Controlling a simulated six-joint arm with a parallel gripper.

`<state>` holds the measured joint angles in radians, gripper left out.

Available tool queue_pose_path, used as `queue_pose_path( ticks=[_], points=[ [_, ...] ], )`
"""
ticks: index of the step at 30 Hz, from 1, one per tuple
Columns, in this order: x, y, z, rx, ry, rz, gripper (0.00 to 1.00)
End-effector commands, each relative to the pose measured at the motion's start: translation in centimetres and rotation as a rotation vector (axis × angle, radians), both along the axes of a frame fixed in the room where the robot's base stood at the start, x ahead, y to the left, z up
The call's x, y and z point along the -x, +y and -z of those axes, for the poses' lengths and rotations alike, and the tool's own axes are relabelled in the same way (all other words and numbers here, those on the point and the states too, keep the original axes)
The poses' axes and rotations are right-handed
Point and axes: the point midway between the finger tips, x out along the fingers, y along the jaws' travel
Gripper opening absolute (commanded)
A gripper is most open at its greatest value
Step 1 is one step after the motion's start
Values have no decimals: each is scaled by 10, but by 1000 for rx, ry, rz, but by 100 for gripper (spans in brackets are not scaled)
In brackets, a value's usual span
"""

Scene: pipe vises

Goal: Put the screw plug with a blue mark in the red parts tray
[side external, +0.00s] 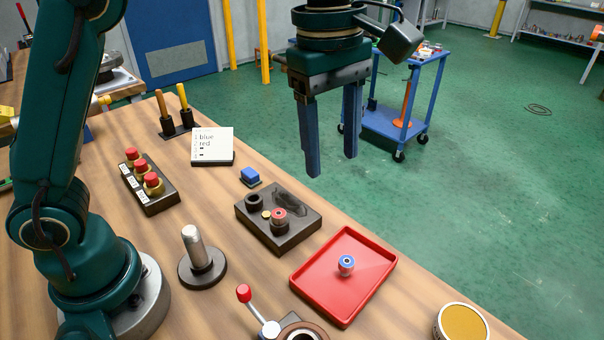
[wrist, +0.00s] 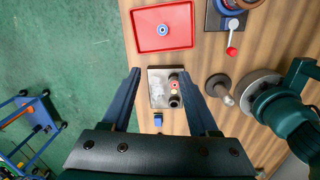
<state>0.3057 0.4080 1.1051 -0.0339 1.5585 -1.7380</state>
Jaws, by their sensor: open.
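The screw plug with a blue mark (side external: 346,265) sits in the red parts tray (side external: 300,278), near its middle. The wrist view also shows the plug (wrist: 163,30) inside the tray (wrist: 145,45). My gripper (side external: 332,172) is open and empty, raised high above the bench. In the wrist view its fingers (wrist: 165,82) frame a dark block. A plug with a red mark (side external: 279,215) stands on that dark block (side external: 290,240), beside a black ring (side external: 254,201). Nothing is between my fingers.
A small blue block (side external: 250,175) lies behind the dark block. A metal post on a round base (side external: 203,262) stands left of the tray. A red-knobbed lever (side external: 244,293) and an orange-topped can (side external: 460,322) are at the front. A button box (side external: 148,185) stands at the left.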

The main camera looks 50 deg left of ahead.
Motion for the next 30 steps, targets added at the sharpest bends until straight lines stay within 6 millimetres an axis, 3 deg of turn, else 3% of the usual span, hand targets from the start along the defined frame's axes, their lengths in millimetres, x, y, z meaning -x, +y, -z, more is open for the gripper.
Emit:
queue_pose_path(
  ticks=[3,8,18,24,30],
  points=[
    [18,24,-14,-12,-89,219,60],
    [46,51,-17,-69,-204,529,60],
    [111,92,15,-310,-373,1142,60],
    [128,100,35,-415,-396,1338,60],
    [131,101,40,-436,-397,1381,60]
  ],
)
